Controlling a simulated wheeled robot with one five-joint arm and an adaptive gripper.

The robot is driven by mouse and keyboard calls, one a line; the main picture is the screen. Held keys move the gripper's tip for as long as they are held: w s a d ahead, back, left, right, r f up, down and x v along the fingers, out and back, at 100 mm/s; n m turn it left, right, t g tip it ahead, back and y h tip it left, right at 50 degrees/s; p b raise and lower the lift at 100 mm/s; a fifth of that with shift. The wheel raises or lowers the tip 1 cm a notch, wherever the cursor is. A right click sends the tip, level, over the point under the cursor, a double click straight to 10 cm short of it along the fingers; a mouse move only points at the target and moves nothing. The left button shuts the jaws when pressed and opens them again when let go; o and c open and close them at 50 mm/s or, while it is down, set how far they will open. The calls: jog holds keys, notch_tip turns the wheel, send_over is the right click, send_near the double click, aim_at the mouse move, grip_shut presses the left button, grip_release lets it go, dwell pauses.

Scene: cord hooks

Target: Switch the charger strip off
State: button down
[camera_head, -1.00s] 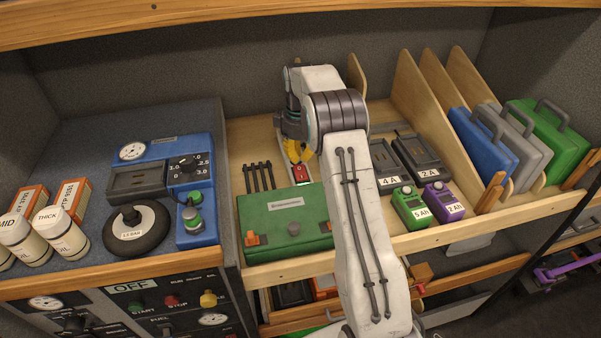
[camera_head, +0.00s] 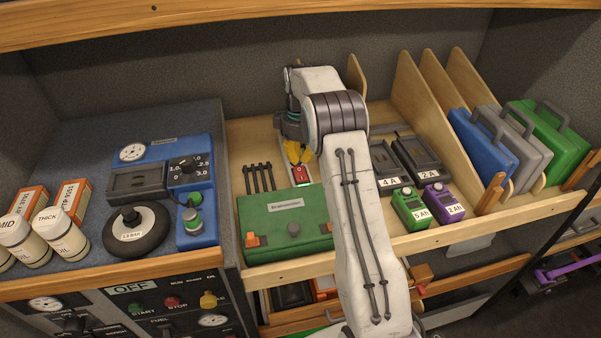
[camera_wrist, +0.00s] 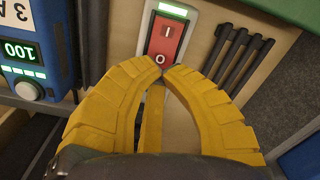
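The charger strip's red rocker switch (camera_head: 300,173) stands behind the green case. In the wrist view the switch (camera_wrist: 168,39) shows the marks I and O, with a lit green lamp (camera_wrist: 174,11) beyond the I end. My gripper (camera_wrist: 166,75) has yellow fingers with their tips close together, nothing between them. The tips are right by the O end of the switch; I cannot tell whether they touch it. In the head view my gripper (camera_head: 298,155) is just behind the switch, partly hidden by my arm.
A green case (camera_head: 287,222) stands in front of the switch, and dark upright slots (camera_head: 258,177) are to its left. Chargers (camera_head: 388,167) and green and purple battery packs (camera_head: 410,207) lie to the right. A blue charger (camera_wrist: 33,45) reading 100 is close in the wrist view.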

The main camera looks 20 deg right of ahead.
aim_at(299, 169)
jog(key=shift+f+b, duration=1.1)
jog(key=shift+f, duration=0.7)
dwell(1.4)
jog(key=shift+r, duration=0.15)
jog(key=shift+r+p, duration=3.05)
jog(key=shift+r, duration=0.35)
jog(key=shift+r, duration=0.1)
